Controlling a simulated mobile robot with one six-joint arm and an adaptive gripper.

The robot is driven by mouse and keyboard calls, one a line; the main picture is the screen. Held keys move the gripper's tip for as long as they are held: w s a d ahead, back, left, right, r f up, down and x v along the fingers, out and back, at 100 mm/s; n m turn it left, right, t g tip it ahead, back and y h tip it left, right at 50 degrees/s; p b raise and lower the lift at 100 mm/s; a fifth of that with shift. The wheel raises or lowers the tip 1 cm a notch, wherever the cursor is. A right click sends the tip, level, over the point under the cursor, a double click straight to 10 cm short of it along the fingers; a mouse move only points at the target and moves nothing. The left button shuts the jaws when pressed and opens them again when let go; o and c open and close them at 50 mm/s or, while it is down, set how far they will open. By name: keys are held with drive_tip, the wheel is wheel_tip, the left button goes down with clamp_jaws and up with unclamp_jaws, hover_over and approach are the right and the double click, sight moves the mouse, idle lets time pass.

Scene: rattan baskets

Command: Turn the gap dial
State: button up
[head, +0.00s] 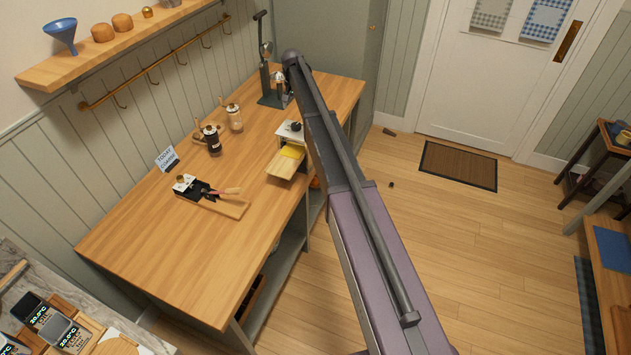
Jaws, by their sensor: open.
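A small white device with a round black knob (296,126) on top stands near the table's right edge, beside my arm. A yellow sheet (293,151) shows at its front, above a pale wooden board (286,164). The knob may be the gap dial, but no marking is readable at this size. My arm rises from the lower right and passes close to the right of this device in the picture, covering part of the view there. My gripper is not discernible; the arm's far end is hidden.
On the wooden table (165,230) stand two glass presses (212,139), a tall dark stand (265,60), a small sign (167,158) and a black device on a board (232,206). A shelf and hook rail (150,68) run above. The floor at right is mostly clear.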

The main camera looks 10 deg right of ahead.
drive_tip(key=shift+r+p, duration=2.7)
drive_tip(key=shift+r, duration=0.35)
drive_tip(key=s+f+n+b, duration=0.1)
drive_tip(key=s+f+b, duration=0.4)
drive_tip(key=s, duration=0.5)
drive_tip(key=s+f+n+b, duration=0.1)
drive_tip(key=s+f+b, duration=0.4)
drive_tip(key=s, duration=0.6)
drive_tip(key=s+f+n+b, duration=0.1)
drive_tip(key=s+f+b, duration=0.4)
drive_tip(key=s, duration=0.6)
drive_tip(key=shift+s+n, duration=0.25)
drive_tip(key=shift+n, duration=0.05)
drive_tip(key=s+n, duration=0.1)
drive_tip(key=s, duration=1.2)
drive_tip(key=shift+s, duration=0.15)
drive_tip(key=shift+c, duration=0.2)
